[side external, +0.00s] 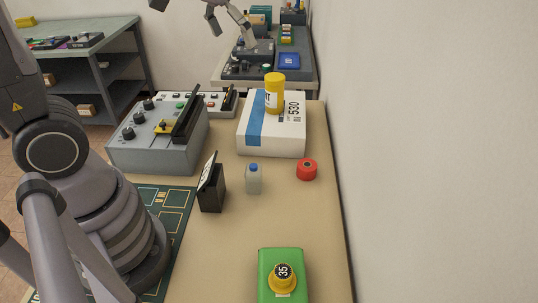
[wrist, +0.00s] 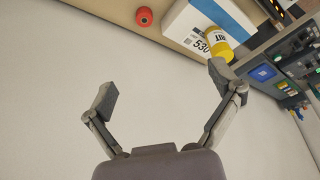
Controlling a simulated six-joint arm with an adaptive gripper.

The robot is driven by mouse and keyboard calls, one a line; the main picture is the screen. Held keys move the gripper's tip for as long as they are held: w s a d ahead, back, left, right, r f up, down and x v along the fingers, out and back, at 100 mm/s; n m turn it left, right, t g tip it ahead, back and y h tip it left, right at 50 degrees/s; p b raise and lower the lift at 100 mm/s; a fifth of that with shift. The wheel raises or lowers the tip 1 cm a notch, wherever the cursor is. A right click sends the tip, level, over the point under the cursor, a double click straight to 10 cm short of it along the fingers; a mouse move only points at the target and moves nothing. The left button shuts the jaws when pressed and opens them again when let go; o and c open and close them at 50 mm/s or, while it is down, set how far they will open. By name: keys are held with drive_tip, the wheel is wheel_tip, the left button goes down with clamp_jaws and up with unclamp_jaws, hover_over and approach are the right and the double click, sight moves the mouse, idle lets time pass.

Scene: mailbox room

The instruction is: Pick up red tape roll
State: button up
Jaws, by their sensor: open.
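The red tape roll (side external: 307,169) lies flat on the tan table near its right edge, in front of the white box. It also shows at the top of the wrist view (wrist: 144,17). My gripper (wrist: 164,88) is open and empty, with its two fingers wide apart against the plain wall. The gripper (side external: 231,28) shows partly at the top edge of the side view, raised and well apart from the roll. Nothing covers the roll in either view.
A white box (side external: 257,136) with a yellow bottle (side external: 274,93) on it stands behind the roll. A small blue-capped bottle (side external: 254,179) and a black stand (side external: 211,188) are to its left. A green box (side external: 281,254) is nearer. The wall (side external: 430,150) runs along the right.

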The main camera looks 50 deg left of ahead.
drive_tip(key=w+d+f+g, duration=0.1)
drive_tip(key=w+d+f, duration=0.1)
drive_tip(key=w+f, duration=0.55)
drive_tip(key=g, duration=0.1)
hover_over(307, 165)
drive_tip(key=shift+n, duration=0.3)
wheel_tip(307, 165, down, 24)
drive_tip(key=shift+f, duration=0.1)
drive_tip(key=shift+w+f, duration=0.15)
drive_tip(key=shift+f, duration=3.1)
drive_tip(key=c, duration=1.3)
